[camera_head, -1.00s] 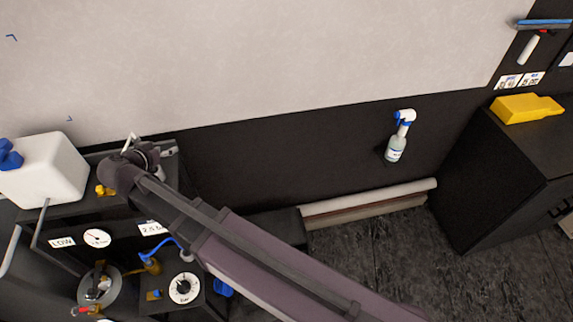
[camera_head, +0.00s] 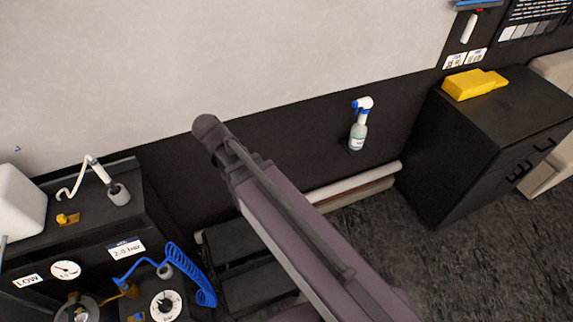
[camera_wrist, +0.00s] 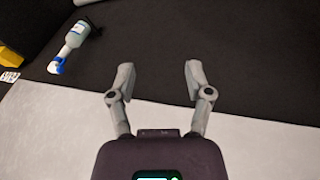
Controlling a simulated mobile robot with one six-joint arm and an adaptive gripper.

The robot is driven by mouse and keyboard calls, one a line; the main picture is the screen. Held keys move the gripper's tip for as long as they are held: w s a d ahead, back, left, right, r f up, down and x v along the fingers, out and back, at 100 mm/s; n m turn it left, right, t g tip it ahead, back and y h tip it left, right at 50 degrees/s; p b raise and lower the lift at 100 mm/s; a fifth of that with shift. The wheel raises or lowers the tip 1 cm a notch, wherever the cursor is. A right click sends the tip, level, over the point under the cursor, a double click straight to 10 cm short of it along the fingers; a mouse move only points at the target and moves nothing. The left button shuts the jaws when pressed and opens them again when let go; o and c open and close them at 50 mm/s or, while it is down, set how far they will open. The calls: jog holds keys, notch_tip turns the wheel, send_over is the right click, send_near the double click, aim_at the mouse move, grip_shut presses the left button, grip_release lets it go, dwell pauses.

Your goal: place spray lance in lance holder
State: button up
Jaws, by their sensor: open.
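A thin pale bent tube with a hooked end, which looks like the spray lance (camera_head: 99,171), stands on top of the dark cabinet at the left in the head view. Its lower end reaches into a small grey cup, which looks like the lance holder (camera_head: 119,196). The lance leans, with its hooked end hanging to the left. My gripper (camera_wrist: 159,69) is open and empty in the wrist view, facing the dark lower wall. In the head view my arm ends to the right of the lance, apart from it, and the fingers are hidden there.
A yellow block (camera_head: 472,84) lies on the right cabinet. A white tank (camera_head: 18,203) and a coiled blue hose (camera_head: 190,275) are at the left.

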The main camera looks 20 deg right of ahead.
jog(key=s+d+f+n+g+y, duration=0.1)
jog(key=s+d, duration=0.5)
jog(key=d, duration=0.7)
jog(key=g+y, duration=0.1)
jog(key=y, duration=0.1)
jog(key=shift+s+d+f+g+y, duration=0.15)
jog(key=shift+d+f+g+y, duration=0.1)
jog(key=shift+d+g+y, duration=0.15)
notch_tip(320, 180, down, 2)
jog(key=shift+a+f+b, duration=0.1)
jog(key=shift+f+b, duration=0.1)
jog(key=shift+b, duration=1)
jog(key=shift+c, duration=0.6)
